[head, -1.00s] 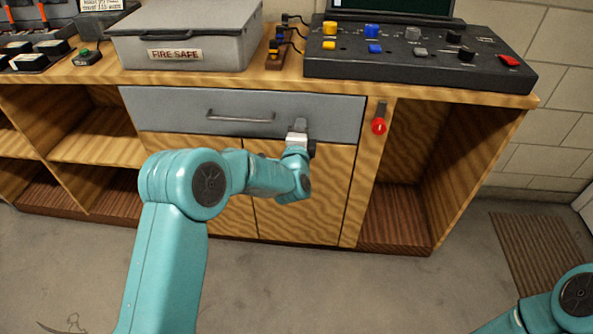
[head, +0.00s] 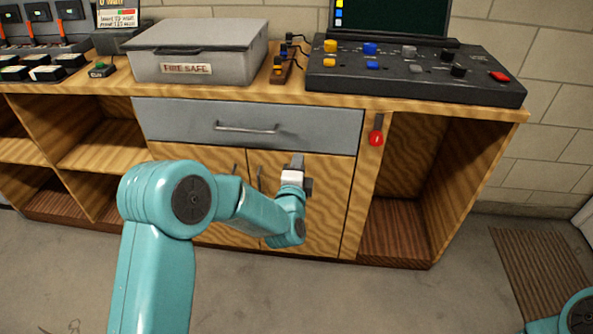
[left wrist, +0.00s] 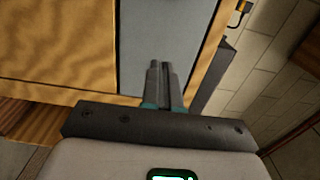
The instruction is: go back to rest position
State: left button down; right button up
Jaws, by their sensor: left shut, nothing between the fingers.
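My left gripper (head: 297,162) is in front of the wooden cabinet doors (head: 325,205), just below the grey drawer (head: 190,121). In the left wrist view my left gripper (left wrist: 160,72) has its two fingers together, with nothing between them. The grey drawer front (left wrist: 157,30) shows beyond the fingertips, apart from them as far as I can tell. The drawer looks closed, and its bar handle (head: 246,128) is free. Of my right arm only a teal part shows at the bottom right corner of the head view; its gripper is out of the picture.
On the wooden bench stand a grey fire safe box (head: 200,52) and a black control console (head: 415,72) with coloured knobs. A red-knobbed lever (head: 376,136) hangs right of the drawer. An open shelf bay (head: 398,230) is at the right. The floor in front is clear.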

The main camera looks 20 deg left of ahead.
pick_arm(q)
jog(key=s+a+f+g+h, duration=0.1)
jog(key=s+f+g, duration=0.1)
jog(key=s+f, duration=0.35)
jog(key=s+f+g, duration=0.2)
jog(key=f, duration=0.6)
jog(key=s+d+f+n+g+h, duration=0.3)
jog(key=s+d+f+n+g, duration=0.15)
jog(key=s+f, duration=0.45)
jog(key=s+d+f+n+g+h, duration=0.35)
jog(key=s+f+n, duration=0.2)
jog(key=s, duration=0.55)
jog(key=s+d+f+n+g, duration=0.25)
jog(key=s+n+g, duration=0.25)
jog(key=s+n, duration=0.35)
notch_tip(320, 180, up, 19)
jog(key=m+p, duration=0.1)
jog(key=p, duration=1.7)
jog(key=shift+r, duration=0.15)
